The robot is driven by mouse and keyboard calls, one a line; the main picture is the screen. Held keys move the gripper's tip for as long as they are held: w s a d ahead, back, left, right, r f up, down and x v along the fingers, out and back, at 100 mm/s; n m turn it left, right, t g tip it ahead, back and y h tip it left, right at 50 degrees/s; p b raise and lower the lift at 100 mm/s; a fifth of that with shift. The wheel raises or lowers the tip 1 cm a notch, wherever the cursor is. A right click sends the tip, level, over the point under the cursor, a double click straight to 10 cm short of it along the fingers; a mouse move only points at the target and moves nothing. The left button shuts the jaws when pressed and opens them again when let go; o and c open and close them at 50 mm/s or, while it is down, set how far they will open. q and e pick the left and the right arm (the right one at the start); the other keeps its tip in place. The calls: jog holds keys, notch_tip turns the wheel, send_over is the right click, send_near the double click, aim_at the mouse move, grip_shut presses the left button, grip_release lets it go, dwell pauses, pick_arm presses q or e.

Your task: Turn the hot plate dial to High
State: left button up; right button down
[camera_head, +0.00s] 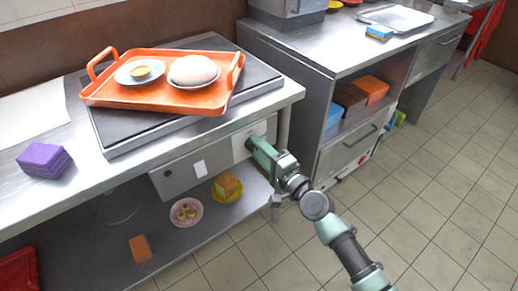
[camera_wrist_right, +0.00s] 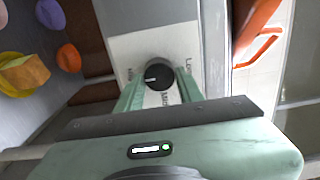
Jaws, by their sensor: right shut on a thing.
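The hot plate dial (camera_wrist_right: 159,72) is a round black knob with a white pointer line, on a white label panel (camera_wrist_right: 130,50). In the right wrist view the pointer points left, toward small print I cannot read. Print starting with "L" is at the right, and partly hidden print is below. My right gripper (camera_wrist_right: 159,84) is shut on the dial, one green finger on each side. In the head view my right gripper (camera_head: 252,147) meets the white panel (camera_head: 239,151) on the counter front and hides the dial. The dark hot plate (camera_head: 105,123) lies above. My left gripper is not in view.
An orange tray (camera_head: 150,96) with a bowl and a plate stands on the hot plate. A purple sponge (camera_head: 44,160) lies at the left. Food plates (camera_head: 187,222) sit on the lower shelf. A steel cabinet (camera_head: 345,150) stands to the right; open tiled floor lies in front.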

dwell(0.3)
jog(key=c, duration=0.9)
grip_release()
jog(key=shift+c, duration=0.2)
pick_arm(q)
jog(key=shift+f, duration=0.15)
pick_arm(e)
jog(key=v, duration=0.7)
jog(key=shift+s+d, duration=0.25)
jog(key=shift+s, duration=0.05)
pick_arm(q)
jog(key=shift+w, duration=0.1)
pick_arm(e)
jog(key=shift+f, duration=0.15)
